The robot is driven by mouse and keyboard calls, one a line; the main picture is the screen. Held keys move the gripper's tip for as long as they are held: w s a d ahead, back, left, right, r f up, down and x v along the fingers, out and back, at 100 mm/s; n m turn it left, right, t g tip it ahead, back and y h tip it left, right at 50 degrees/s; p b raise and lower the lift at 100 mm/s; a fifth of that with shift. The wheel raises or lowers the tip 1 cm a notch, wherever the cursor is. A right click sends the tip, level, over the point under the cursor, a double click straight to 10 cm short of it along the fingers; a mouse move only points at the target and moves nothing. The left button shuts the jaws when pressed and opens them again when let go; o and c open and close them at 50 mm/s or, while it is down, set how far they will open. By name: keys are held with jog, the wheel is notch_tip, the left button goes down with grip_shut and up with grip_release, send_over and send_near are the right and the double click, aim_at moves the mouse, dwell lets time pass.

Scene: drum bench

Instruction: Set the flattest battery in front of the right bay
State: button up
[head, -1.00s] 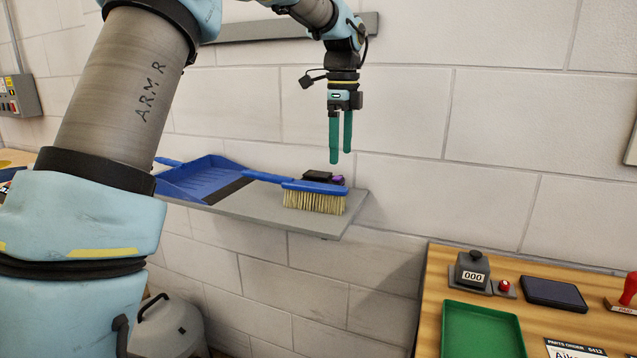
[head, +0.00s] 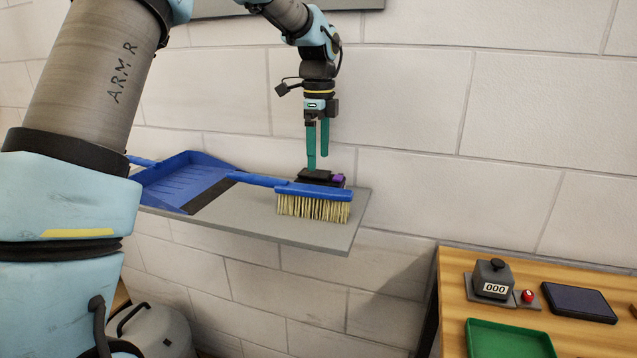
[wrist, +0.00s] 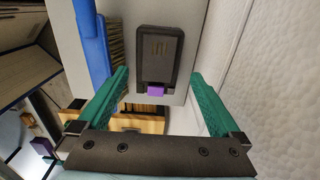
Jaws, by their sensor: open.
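A black battery (head: 318,176) with a purple tab lies on the grey wall shelf (head: 300,232), behind a blue brush. In the wrist view the battery (wrist: 159,56) lies flat, with its purple tab (wrist: 156,91) toward my gripper. My gripper (head: 317,163) points down just above the battery, its two green fingers apart and empty. In the wrist view the fingers of my gripper (wrist: 160,90) stand to either side of the tab end. No charge mark on the battery can be read. No bay can be made out in either view.
The blue brush (head: 313,192) lies along the shelf's front, close to the battery. A blue dustpan (head: 187,180) is to its left. The wall (head: 420,100) rises close behind. A wooden bench (head: 455,292) with a green tray (head: 508,340) and a counter (head: 492,280) stands at lower right.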

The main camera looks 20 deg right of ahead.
aim_at(320, 173)
jog(key=shift+s+f+p, duration=0.15)
jog(key=shift+f+p, duration=0.45)
jog(key=shift+f, duration=0.85)
jog(key=shift+s+f+p, duration=0.15)
jog(key=shift+f+p, duration=0.45)
jog(key=shift+f, duration=0.8)
jog(key=shift+r, duration=0.1)
grip_shut()
